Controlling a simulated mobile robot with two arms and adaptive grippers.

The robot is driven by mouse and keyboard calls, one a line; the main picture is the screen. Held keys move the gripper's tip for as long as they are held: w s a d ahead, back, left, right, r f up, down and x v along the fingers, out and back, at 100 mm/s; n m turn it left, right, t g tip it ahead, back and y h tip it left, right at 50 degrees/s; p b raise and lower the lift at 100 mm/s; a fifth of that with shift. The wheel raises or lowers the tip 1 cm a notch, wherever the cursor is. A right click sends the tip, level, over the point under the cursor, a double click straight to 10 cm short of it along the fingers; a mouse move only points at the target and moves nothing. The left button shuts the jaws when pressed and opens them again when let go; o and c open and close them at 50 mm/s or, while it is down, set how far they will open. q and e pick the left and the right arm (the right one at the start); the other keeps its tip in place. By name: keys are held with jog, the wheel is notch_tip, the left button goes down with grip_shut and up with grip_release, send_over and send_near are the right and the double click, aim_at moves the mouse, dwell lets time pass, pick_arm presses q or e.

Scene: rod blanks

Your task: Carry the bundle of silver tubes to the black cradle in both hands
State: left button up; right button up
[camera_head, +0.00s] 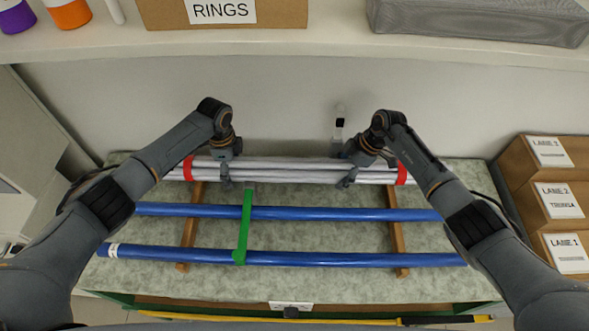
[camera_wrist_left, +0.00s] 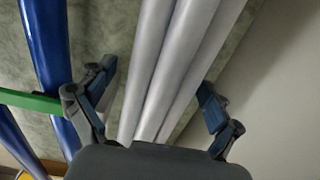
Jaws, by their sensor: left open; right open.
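The bundle of silver tubes (camera_head: 290,172) lies across the back of the table, with a red band near each end. My left gripper (camera_head: 225,173) is open over the left part of the bundle. In the left wrist view the tubes (camera_wrist_left: 175,70) run between its two spread fingers (camera_wrist_left: 150,115), with a gap on both sides. My right gripper (camera_head: 350,172) is open at the right part of the bundle; whether it touches the tubes I cannot tell. I cannot make out a black cradle in these views.
Two blue tubes (camera_head: 330,214) lie in front, across wooden bars (camera_head: 190,230), with a green strip (camera_head: 243,225) over them. A shelf (camera_head: 330,42) overhangs the back. Labelled boxes (camera_head: 550,190) stand at the right. The table's (camera_head: 330,285) front strip is clear.

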aim_at(341, 163)
pick_arm(q)
jog(key=shift+c, duration=0.2)
pick_arm(e)
jog(key=shift+c, duration=0.2)
